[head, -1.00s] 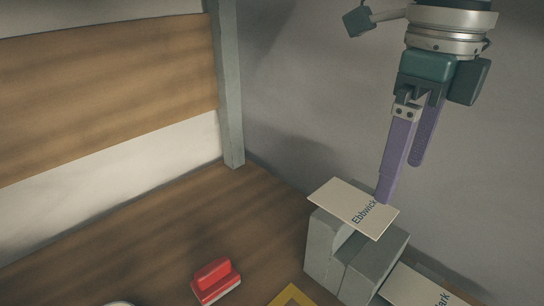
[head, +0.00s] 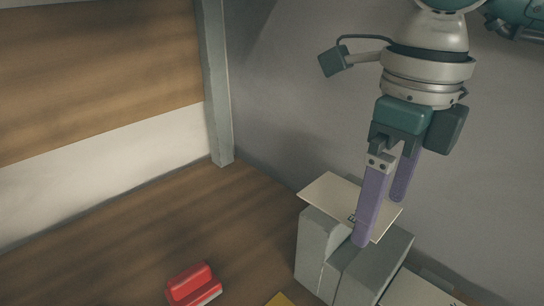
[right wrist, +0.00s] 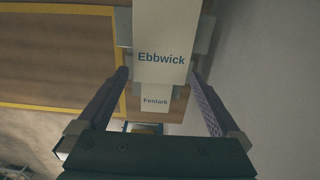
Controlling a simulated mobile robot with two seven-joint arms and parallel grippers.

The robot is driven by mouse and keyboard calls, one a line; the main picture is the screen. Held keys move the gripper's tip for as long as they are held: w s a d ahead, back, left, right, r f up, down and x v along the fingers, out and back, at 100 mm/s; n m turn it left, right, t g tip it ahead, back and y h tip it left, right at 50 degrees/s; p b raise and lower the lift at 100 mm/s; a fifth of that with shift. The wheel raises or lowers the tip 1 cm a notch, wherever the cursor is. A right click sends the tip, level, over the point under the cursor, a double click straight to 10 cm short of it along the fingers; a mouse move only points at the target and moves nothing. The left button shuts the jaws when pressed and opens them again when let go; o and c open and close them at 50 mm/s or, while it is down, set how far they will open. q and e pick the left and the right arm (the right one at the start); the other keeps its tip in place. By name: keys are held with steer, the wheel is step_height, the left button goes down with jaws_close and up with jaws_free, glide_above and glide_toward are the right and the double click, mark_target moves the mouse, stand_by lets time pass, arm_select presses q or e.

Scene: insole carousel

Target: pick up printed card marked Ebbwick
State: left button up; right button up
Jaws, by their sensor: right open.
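The printed card marked Ebbwick (head: 328,191) lies flat on top of a grey block (head: 318,240), its edges overhanging. My right gripper (head: 380,220) is open and points down, with its purple fingers apart. In the head view the near finger crosses in front of the card and covers most of its lettering; the far finger is behind its far edge. In the right wrist view the Ebbwick card (right wrist: 161,35) shows between the lines of the two fingers (right wrist: 159,76), with clear gaps at both sides. Whether a finger touches it cannot be told. My left gripper is not in view.
A second card, reading Fenlark (right wrist: 155,101) in the right wrist view, lies lower, beside the blocks. A red block with a pale base (head: 192,283) sits on the brown table. A yellow-edged item (head: 280,300) is at the bottom edge. A grey wall stands behind the blocks.

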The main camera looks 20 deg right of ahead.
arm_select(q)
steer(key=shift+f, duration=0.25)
arm_select(e)
steer(key=shift+f, duration=0.25)
steer(key=c, duration=1)
steer(key=shift+c, duration=0.2)
